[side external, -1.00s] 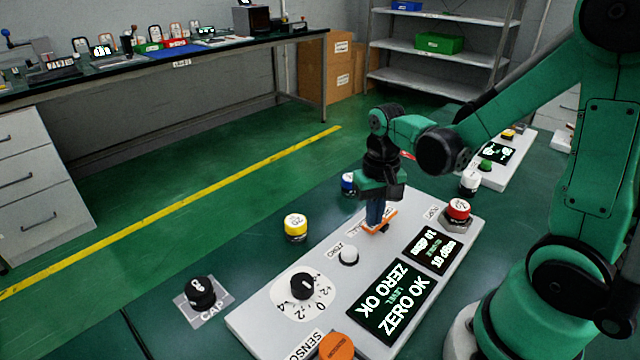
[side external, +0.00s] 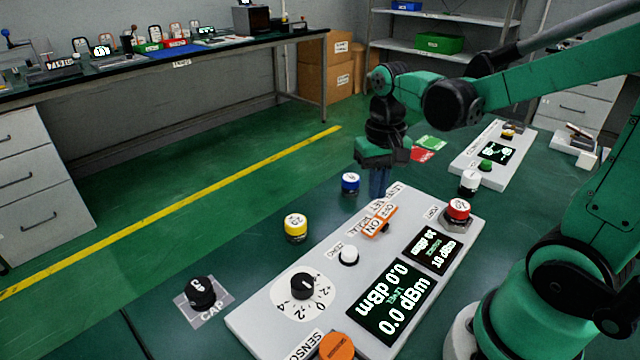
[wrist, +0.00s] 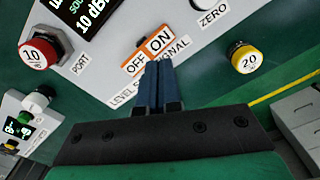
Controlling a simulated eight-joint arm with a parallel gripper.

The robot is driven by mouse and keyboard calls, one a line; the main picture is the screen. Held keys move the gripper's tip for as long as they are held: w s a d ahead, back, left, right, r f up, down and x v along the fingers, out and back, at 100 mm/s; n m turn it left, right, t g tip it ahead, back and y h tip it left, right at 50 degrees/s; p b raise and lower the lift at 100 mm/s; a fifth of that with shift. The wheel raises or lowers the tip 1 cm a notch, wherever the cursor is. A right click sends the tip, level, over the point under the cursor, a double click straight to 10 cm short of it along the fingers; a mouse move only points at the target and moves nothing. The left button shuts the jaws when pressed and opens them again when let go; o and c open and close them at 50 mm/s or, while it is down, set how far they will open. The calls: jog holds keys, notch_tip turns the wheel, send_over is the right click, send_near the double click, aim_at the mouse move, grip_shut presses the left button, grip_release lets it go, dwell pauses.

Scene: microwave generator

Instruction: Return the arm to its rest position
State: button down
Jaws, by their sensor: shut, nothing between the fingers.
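My gripper (side external: 378,184) hangs above the far end of the grey panel (side external: 262,322), its blue fingers shut and empty. In the wrist view the shut fingers (wrist: 157,78) point at the orange OFF/ON signal switch (wrist: 148,50), overlapping its lower edge in the picture. In the side view the orange switch (side external: 379,221) shows clear of the fingers, which are higher up. The panel's large display (side external: 392,302) reads 0.0 dBm and a smaller display (side external: 431,249) reads 10 dBm.
Around my gripper stand a red knob (side external: 458,209), a blue knob (side external: 350,183), a yellow knob (side external: 295,226) and a white button (side external: 348,254). A black cap (side external: 202,291) lies at the front left. A second panel (side external: 467,165) is at the back right.

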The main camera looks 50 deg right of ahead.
jog(key=shift+r, duration=0.6)
jog(key=a+r+n+t, duration=0.2)
jog(key=a+n+t, duration=0.4)
jog(key=a+t, duration=0.1)
jog(key=shift+r, duration=0.2)
jog(key=shift+a, duration=0.1)
dwell(1.1)
